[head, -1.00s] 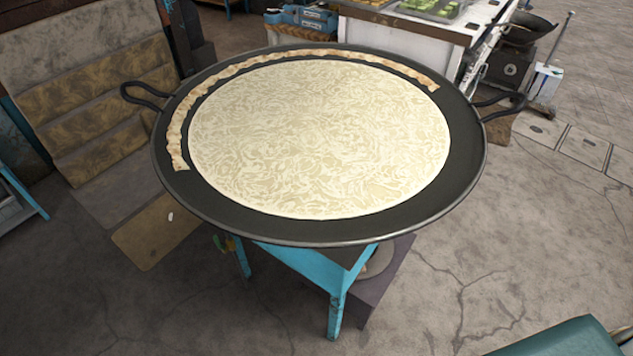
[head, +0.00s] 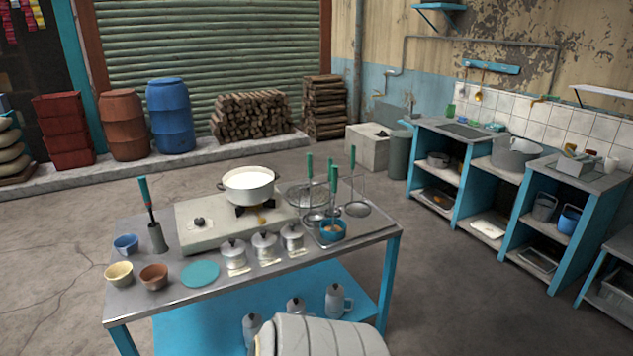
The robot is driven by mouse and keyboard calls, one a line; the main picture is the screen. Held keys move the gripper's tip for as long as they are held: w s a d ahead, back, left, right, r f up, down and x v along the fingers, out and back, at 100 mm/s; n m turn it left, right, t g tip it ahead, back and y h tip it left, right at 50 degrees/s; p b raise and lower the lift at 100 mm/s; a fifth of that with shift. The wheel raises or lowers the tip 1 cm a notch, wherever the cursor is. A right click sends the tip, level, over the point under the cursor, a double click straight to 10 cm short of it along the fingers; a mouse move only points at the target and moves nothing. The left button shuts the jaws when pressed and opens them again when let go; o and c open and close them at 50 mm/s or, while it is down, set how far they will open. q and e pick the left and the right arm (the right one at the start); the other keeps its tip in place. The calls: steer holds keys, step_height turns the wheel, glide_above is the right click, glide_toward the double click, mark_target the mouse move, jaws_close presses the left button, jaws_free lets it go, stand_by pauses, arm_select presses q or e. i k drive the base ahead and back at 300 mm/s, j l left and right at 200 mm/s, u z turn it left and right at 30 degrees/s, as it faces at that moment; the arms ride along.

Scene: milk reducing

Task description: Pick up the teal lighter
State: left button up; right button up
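A slim tool with a teal handle (head: 144,190), which looks like the teal lighter, stands upright and slightly tilted at the left of the metal table (head: 112,300). Its dark lower end goes into a grey cylindrical holder (head: 157,239), so its tip is hidden. It is left of the stove (head: 190,238), which bears a pot of white liquid (head: 248,184). Neither of my grippers is in view.
Small bowls (head: 154,276), a flat teal disc (head: 200,273) and several lidded metal pots (head: 264,247) line the table's front. Green-handled ladles (head: 333,182) stand on the right. A grey ribbed shape (head: 318,336), unclear what, fills the bottom edge. The floor on the left is clear.

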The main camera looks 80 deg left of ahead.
mark_target(146, 196)
steer(key=j+u, duration=0.1)
steer(key=u, duration=0.4)
steer(key=j+u, duration=0.1)
steer(key=u, duration=0.4)
steer(key=j+u, duration=0.1)
steer(key=u, duration=0.4)
steer(key=j+u, duration=0.1)
steer(key=u, duration=0.9)
steer(key=i+j+u, duration=0.15)
steer(key=u, duration=0.2)
steer(key=i+j+u, duration=0.2)
steer(key=u, duration=0.2)
steer(key=i+j+u, duration=0.1)
steer(key=i+u, duration=0.25)
steer(key=k, duration=0.1)
